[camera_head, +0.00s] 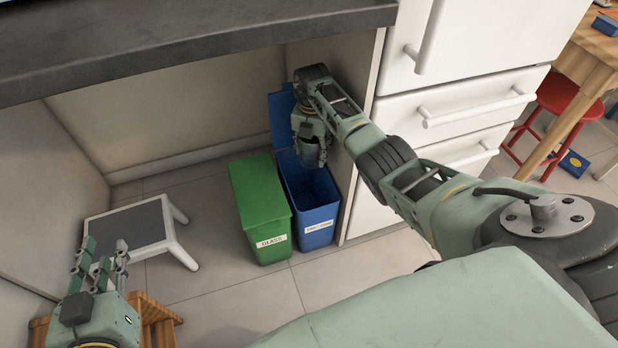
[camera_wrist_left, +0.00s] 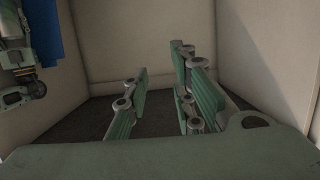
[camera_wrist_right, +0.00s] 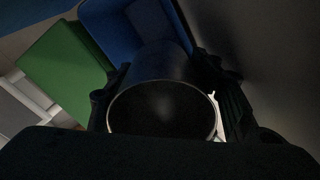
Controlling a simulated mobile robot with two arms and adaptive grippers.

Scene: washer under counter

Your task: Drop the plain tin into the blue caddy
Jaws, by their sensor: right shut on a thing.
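The blue caddy (camera_head: 318,222) stands under the counter with its lid (camera_head: 281,118) raised at the back. My right gripper (camera_head: 313,158) points down over its open top. In the right wrist view my right gripper (camera_wrist_right: 160,100) is shut on the plain tin (camera_wrist_right: 160,112), a dark cylinder with a pale round rim. The blue caddy (camera_wrist_right: 115,25) lies beyond the tin in that view. In the head view the tin is mostly hidden by the gripper. My left gripper (camera_head: 103,262) is open and empty at the lower left; its spread fingers also show in the left wrist view (camera_wrist_left: 165,100).
A green bin (camera_head: 258,205) labelled GLASS stands shut directly left of the caddy. A grey-topped step stool (camera_head: 140,230) stands further left. White drawers (camera_head: 440,150) and a side panel (camera_head: 362,130) close in on the right. The dark counter (camera_head: 180,45) overhangs the space.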

